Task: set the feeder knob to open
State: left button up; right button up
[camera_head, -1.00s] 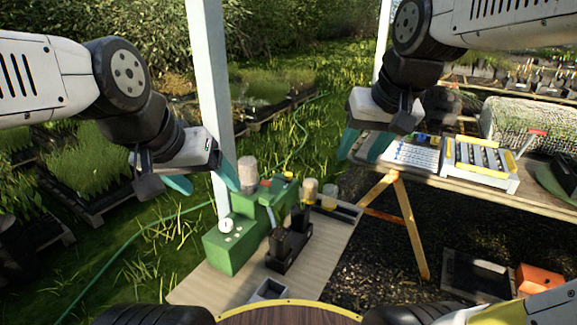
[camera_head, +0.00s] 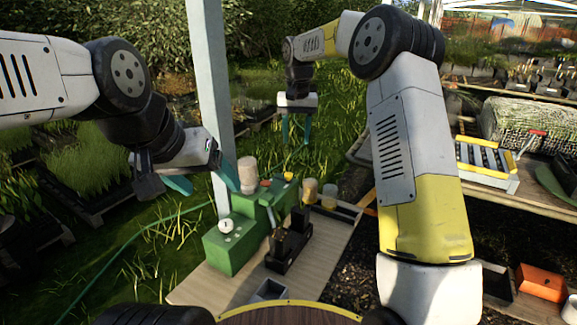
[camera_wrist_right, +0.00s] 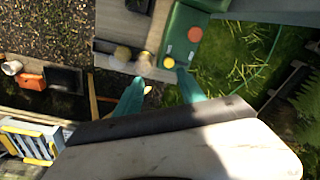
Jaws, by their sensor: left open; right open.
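The green machine (camera_head: 232,245) stands on a low wooden board. It carries a white dial (camera_head: 226,226), a clear jar (camera_head: 247,172), a red round part (camera_head: 265,184) and a yellow round part (camera_head: 288,176). I cannot tell which part is the feeder knob or how it is set. In the right wrist view, the red part (camera_wrist_right: 195,34) and yellow part (camera_wrist_right: 169,62) lie just beyond my fingertips. My right gripper (camera_head: 295,141) is open and empty, above and behind the machine. My left gripper (camera_head: 205,184) is open and empty, left of the jar.
A pale post (camera_head: 212,90) rises behind my left gripper. A bench (camera_head: 535,197) with a yellow-edged rack (camera_head: 487,165) is at right. An orange box (camera_head: 541,283) sits below.

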jog(key=g, duration=0.1)
send_over(288, 173)
jog(key=shift+m, duration=0.3)
notch_tip(288, 173, down, 7)
jog(key=shift+s+d+r, duration=0.1)
jog(key=shift+s+r, duration=0.05)
jog(key=shift+r, duration=0.05)
notch_tip(288, 173, down, 8)
jog(key=shift+f, duration=0.1)
grip_shut()
dwell(0.9)
